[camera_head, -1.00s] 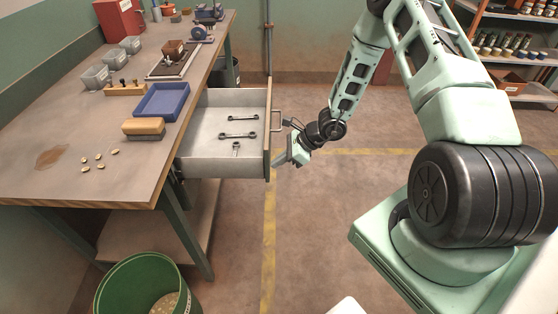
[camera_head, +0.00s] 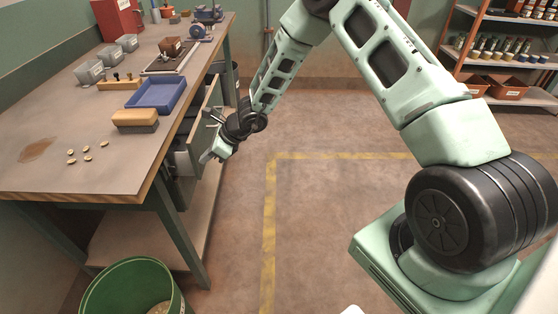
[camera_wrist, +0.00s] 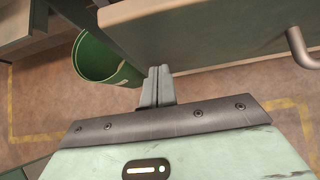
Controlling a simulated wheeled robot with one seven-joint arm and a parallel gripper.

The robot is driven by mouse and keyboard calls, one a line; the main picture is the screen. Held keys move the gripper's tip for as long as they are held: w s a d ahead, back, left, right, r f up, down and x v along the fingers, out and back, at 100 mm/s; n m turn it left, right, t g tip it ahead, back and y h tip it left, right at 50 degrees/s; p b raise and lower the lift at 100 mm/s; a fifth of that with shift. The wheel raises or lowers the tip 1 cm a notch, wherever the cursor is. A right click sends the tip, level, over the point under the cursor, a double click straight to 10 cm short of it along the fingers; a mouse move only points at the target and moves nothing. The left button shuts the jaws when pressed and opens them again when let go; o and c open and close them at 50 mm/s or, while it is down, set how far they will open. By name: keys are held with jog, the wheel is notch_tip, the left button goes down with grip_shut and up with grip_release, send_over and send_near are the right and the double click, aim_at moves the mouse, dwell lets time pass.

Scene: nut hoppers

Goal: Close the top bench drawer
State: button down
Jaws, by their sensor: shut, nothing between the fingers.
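My gripper (camera_head: 207,156) is at the near end of the drawer front. In the wrist view, the shut, empty fingers (camera_wrist: 158,72) point at the panel's lower edge, away from the handle; I cannot tell whether they touch.
The bench top (camera_head: 60,180) holds a blue tray (camera_head: 157,95), a brush-like block (camera_head: 135,120), several nuts and grey bins. A green bucket (camera_head: 135,262) stands on the floor by the bench's near end; it also shows in the wrist view (camera_wrist: 92,62). Floor right of the bench is clear.

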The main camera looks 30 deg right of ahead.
jog(key=w+a, duration=0.1)
jog(key=a, duration=0.1)
jog(key=w+a+p, duration=0.1)
jog(key=w+a, duration=0.2)
jog(key=a, duration=0.1)
jog(key=shift+w+a+r+p, duration=0.1)
jog(key=shift+w+a+p, duration=0.2)
jog(key=shift+a, duration=0.05)
jog(key=shift+w+a, duration=0.1)
jog(key=shift+a, duration=0.15)
